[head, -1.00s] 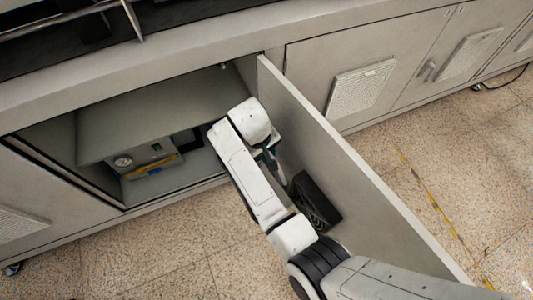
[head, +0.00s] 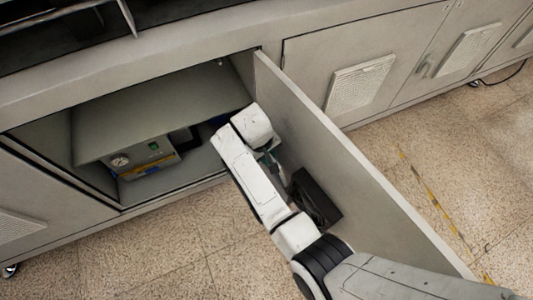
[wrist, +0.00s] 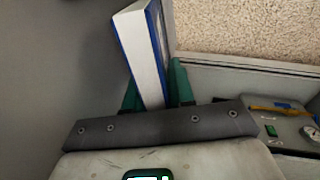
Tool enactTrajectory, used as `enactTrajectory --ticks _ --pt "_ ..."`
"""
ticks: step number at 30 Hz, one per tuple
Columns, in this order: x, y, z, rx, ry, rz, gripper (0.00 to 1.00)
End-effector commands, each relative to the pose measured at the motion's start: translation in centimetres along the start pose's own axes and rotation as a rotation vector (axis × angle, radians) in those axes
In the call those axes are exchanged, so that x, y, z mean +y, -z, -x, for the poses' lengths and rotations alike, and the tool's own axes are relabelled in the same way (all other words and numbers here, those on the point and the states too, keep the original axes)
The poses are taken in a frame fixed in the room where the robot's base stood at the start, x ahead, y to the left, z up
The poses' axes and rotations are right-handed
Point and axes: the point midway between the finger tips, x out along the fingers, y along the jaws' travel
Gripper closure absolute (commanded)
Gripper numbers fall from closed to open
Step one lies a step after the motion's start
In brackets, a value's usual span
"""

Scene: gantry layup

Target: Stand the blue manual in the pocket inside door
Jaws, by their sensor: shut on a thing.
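The blue manual (wrist: 148,50) shows in the wrist view with blue cover edges and a white page edge towards the camera. My gripper (wrist: 158,88) is shut on it, one green finger on each side, and the manual leans slightly. In the head view my gripper (head: 270,158) is mostly hidden under my wrist, close to the inner face of the open door (head: 345,180); I cannot make out the manual clearly there. The black pocket (head: 316,198) is on the door's inner face, to the lower right of my gripper and partly beside my arm.
The open cabinet (head: 92,140) is on the left, with a gauge unit (head: 140,160) inside; the unit also shows in the wrist view (wrist: 285,127). Closed vented doors (head: 360,80) stand to the right. The speckled floor (head: 150,250) is clear in front.

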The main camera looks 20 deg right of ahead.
Motion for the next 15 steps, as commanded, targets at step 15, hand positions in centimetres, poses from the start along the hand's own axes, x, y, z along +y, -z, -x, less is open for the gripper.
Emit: enactTrajectory --ticks 15 --pt "0.0 0.0 -3.9 0.001 0.0 0.0 1.0"
